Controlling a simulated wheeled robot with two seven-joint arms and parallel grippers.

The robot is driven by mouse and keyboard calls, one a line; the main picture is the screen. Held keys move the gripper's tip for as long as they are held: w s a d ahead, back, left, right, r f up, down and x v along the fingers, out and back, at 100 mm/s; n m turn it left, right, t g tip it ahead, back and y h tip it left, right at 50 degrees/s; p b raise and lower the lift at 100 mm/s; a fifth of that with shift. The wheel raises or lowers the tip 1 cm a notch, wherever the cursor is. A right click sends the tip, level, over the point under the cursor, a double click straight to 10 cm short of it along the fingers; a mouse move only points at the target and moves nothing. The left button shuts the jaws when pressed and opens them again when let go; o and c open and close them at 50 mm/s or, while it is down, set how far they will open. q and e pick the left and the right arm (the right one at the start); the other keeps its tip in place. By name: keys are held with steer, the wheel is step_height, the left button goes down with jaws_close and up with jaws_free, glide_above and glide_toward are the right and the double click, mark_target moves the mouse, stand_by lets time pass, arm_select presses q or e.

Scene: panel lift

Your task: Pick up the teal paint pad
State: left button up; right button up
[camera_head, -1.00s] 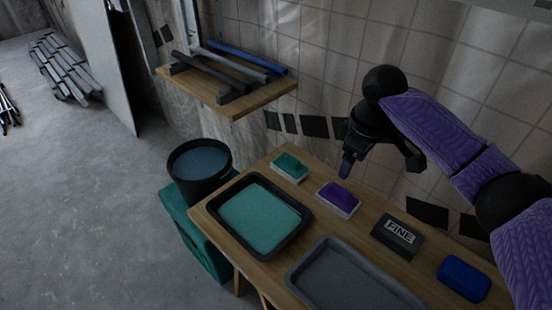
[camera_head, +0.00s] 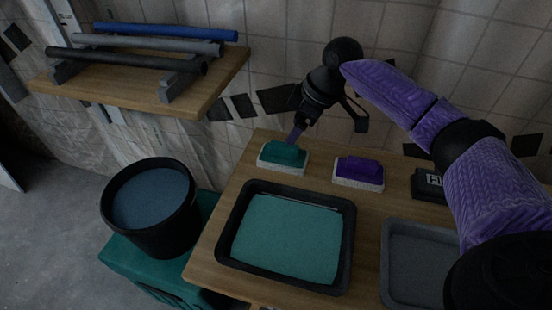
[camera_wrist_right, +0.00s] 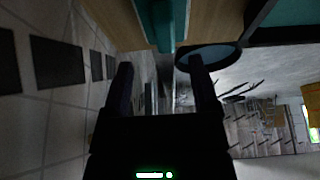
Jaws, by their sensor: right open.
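The teal paint pad (camera_head: 284,153) lies on the wooden table, teal on top with a pale base, behind the teal tray. My right gripper (camera_head: 297,134) is just above and behind the pad in the head view, its fingers pointing down. In the right wrist view the open right gripper (camera_wrist_right: 160,72) has nothing between its fingers, and the teal pad (camera_wrist_right: 165,20) shows at the top edge, beyond the fingertips. I cannot tell whether a finger touches the pad. My left gripper is not in view.
A purple pad (camera_head: 358,172) sits right of the teal pad. A black tray with teal paint (camera_head: 236,263) is in front, a grey tray (camera_head: 388,262) beside it. A dark bucket (camera_head: 165,238) stands left. A shelf with tubes (camera_head: 120,88) hangs on the wall at upper left.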

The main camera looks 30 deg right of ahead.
mark_target(284, 145)
steer(key=b+x, duration=0.1)
steer(key=x, duration=0.1)
steer(key=b+x, duration=0.1)
steer(key=x, duration=0.1)
steer(key=b+x, duration=0.2)
steer(key=x, duration=0.1)
steer(key=shift+s+a, duration=0.1)
steer(key=shift+s, duration=0.2)
steer(key=shift+r, duration=0.2)
steer(key=shift+c, duration=0.7)
steer(key=c, duration=0.7)
jaws_close()
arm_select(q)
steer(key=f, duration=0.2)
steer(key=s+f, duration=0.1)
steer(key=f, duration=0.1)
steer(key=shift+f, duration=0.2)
